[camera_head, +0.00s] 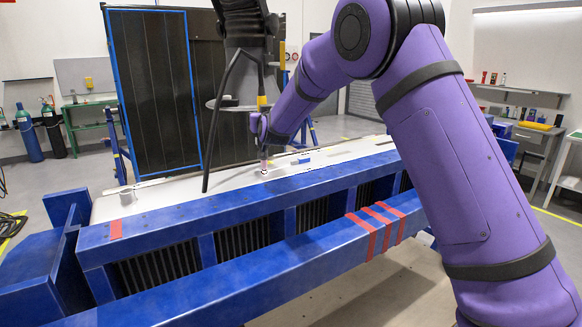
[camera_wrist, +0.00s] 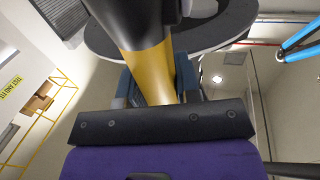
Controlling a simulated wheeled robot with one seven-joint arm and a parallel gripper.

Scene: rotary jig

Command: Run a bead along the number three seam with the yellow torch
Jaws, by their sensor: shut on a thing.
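The yellow torch (camera_wrist: 152,72), with a black upper part, stands between the blue-grey fingers of my gripper (camera_wrist: 157,88) in the wrist view. My gripper is shut on it. In the head view a small yellow part of the torch (camera_head: 262,101) shows beside the grey disc-shaped fixture, above the white panel. The three red tape strips (camera_head: 372,228) cross the right part of the blue jig frame (camera_head: 250,205); a single red strip (camera_head: 115,229) is at its left. The number three seam itself cannot be made out.
The grey disc fixture (camera_head: 222,104) hangs over the white panel (camera_head: 145,200), with a black rod in front of it. A small blue item (camera_head: 301,159) lies on the panel. A dark screen (camera_head: 155,90) with a blue frame stands behind. Gas cylinders (camera_head: 30,135) are far left.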

